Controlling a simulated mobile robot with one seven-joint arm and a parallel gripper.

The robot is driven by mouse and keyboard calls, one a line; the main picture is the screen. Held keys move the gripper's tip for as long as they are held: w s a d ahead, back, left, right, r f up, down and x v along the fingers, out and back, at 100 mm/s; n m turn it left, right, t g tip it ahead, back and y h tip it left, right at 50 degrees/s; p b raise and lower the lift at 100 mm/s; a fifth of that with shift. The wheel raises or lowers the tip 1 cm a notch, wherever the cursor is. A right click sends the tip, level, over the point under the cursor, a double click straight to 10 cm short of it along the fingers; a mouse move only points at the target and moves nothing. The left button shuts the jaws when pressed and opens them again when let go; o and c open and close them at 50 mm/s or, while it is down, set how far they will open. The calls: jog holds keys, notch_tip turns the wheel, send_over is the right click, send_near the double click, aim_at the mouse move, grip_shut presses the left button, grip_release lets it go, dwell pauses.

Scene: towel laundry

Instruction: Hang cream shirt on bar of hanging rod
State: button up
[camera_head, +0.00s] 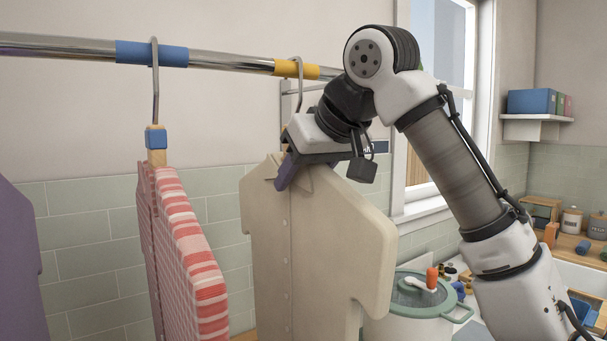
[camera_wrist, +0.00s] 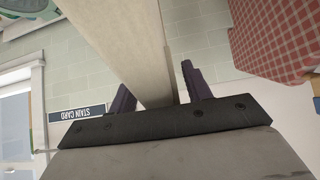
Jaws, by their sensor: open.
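The cream shirt (camera_head: 290,250) hangs upright on a hanger whose metal hook (camera_head: 300,82) appears to be over the bar (camera_head: 230,63), at the yellow band (camera_head: 297,69). My gripper (camera_head: 290,172) is at the shirt's collar, just below the hook. In the wrist view, the cream shirt (camera_wrist: 142,45) runs between the two dark fingers of my gripper (camera_wrist: 158,85). The fingers are spread, with a gap on the right side; contact on the left is unclear. My gripper hides part of the hanger neck.
A red checked garment (camera_head: 180,250) hangs left of the cream shirt, its hook at the blue band (camera_head: 151,54). A purple garment (camera_head: 18,260) is at the far left. A lidded pot (camera_head: 415,310) stands below right. A window and shelf (camera_head: 537,127) are behind.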

jog(key=b+v, duration=0.1)
jog(key=v, duration=1.2)
jog(key=shift+s+d+r, duration=0.2)
jog(key=shift+s+r, duration=0.05)
jog(key=shift+s, duration=0.05)
